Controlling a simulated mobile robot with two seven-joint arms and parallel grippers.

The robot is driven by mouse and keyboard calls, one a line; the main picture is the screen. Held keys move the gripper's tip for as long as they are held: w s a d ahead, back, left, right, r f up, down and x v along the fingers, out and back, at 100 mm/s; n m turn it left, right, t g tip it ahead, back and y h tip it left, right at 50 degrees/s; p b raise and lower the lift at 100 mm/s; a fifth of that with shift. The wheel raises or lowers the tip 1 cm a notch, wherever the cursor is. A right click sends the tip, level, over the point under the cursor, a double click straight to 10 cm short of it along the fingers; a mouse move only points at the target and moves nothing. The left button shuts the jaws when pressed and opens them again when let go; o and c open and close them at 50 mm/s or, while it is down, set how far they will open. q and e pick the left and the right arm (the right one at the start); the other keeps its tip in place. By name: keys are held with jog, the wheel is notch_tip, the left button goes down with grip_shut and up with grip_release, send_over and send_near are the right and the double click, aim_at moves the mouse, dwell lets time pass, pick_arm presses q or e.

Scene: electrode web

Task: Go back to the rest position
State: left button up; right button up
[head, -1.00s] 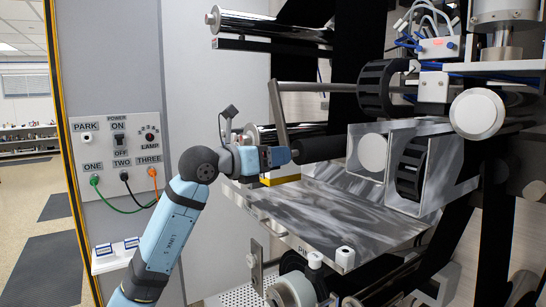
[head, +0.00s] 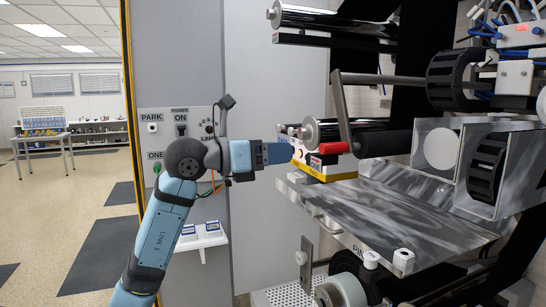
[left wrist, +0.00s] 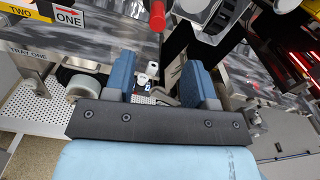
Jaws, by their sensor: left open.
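My left gripper (head: 288,153) is at the end of the blue arm, pointing right at the machine. It ends just left of the red handle (head: 333,148), which sits above a yellow-based block (head: 322,173). In the left wrist view my left gripper (left wrist: 161,80) has its two blue fingers spread wide, with nothing between them. The red handle (left wrist: 157,16) stands beyond the fingertips, apart from them. My right gripper is not in view.
The machine's metal plate (head: 385,205) lies right of and below my gripper, with rollers (head: 345,130) behind. A switch panel (head: 160,140) stands behind my arm, with a small shelf (head: 203,238) below. Open floor (head: 50,220) lies at the left.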

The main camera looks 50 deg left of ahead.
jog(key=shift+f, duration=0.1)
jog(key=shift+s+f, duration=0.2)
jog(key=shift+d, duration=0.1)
